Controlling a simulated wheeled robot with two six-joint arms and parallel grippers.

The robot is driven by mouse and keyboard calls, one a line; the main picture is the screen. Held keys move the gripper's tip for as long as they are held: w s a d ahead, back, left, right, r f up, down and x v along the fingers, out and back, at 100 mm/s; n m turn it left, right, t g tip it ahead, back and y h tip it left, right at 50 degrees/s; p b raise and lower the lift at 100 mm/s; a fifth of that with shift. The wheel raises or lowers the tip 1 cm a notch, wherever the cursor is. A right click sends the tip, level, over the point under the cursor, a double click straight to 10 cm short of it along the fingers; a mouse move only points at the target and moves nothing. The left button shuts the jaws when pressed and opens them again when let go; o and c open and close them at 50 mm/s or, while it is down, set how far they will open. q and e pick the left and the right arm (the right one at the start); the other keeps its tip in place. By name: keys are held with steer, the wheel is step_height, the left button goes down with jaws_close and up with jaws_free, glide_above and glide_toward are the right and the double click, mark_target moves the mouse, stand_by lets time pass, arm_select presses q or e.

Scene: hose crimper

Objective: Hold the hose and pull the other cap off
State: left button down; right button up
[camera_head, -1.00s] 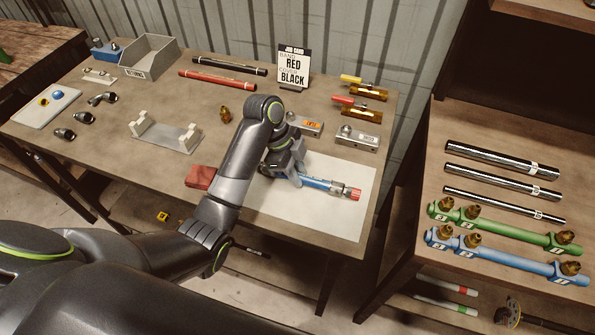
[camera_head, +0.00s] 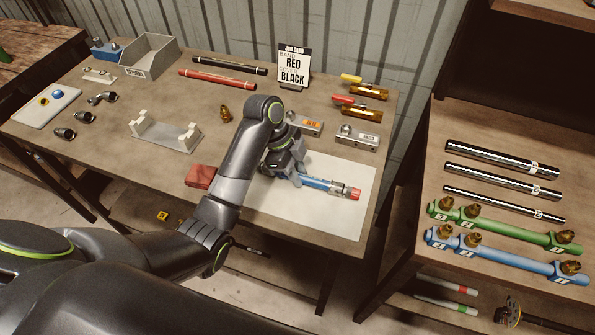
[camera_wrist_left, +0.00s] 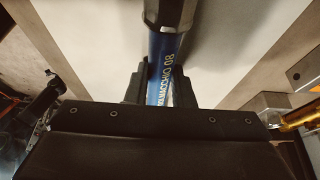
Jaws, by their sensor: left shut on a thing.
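A blue hose (camera_head: 322,184) lies over the white mat (camera_head: 300,223), with a metal fitting (camera_head: 341,188) and a red cap (camera_head: 355,193) at its right end. My left gripper (camera_head: 298,178) is shut on the hose, left of the fitting. In the left wrist view the hose (camera_wrist_left: 162,55) runs between the two dark fingers (camera_wrist_left: 159,88), with a metal fitting (camera_wrist_left: 168,12) at the top. The hose's other end is hidden behind my left gripper and arm. My right gripper is not in view.
A red block (camera_head: 200,177) lies beside my left forearm. Behind are a grey cradle (camera_head: 166,137), a grey bin (camera_head: 149,57), a sign (camera_head: 293,68) and brass-bodied valves (camera_head: 362,113). A right-hand bench (camera_head: 480,170) holds tubes and manifolds. The mat's front is clear.

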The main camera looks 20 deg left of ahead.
arm_select(q)
steer(key=c, duration=1.5)
jaws_free()
steer(key=o, duration=0.3)
steer(key=shift+o, duration=0.2)
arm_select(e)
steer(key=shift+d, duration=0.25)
arm_select(q)
steer(key=shift+r, duration=0.1)
steer(key=shift+a+r, duration=0.15)
steer(key=shift+r, duration=0.1)
steer(key=v, duration=0.2)
steer(key=shift+a+r, duration=0.2)
steer(key=shift+a, duration=0.15)
steer(key=a, duration=1.1)
steer(key=shift+w+a+f, duration=0.1)
steer(key=shift+w+a, duration=0.15)
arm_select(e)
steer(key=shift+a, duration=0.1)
